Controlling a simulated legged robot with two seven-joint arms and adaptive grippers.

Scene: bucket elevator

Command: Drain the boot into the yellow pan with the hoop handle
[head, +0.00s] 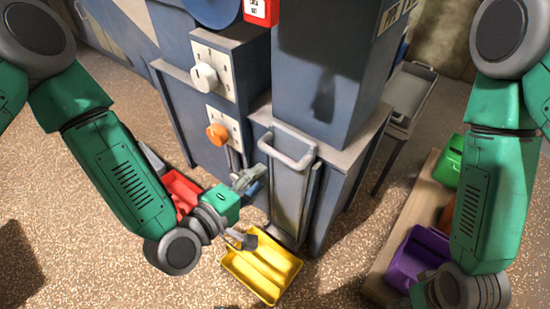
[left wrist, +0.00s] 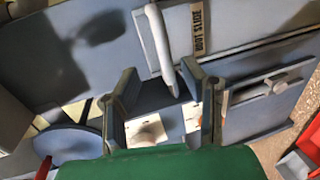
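The pale hoop handle (head: 287,153) is on the front of a grey slide plate (head: 288,195) low on the blue elevator casing. In the left wrist view the pale handle (left wrist: 158,42) shows beyond the fingers, near a "BOOT SLIDE" label (left wrist: 200,28). The yellow pan (head: 265,268) is on the floor below the slide plate, and it looks empty. My left gripper (head: 252,209) is above the pan and left of the slide plate. Its fingers (left wrist: 167,92) are apart, with nothing between the tips. My right gripper is out of view below the head picture.
A white knob (head: 205,78) and an orange knob (head: 217,134) are on the casing. A red bin (head: 180,186) is behind my left wrist. At right, green (head: 448,162) and purple (head: 418,262) bins are by a wooden board (head: 398,222). A grey cart (head: 408,92) is behind.

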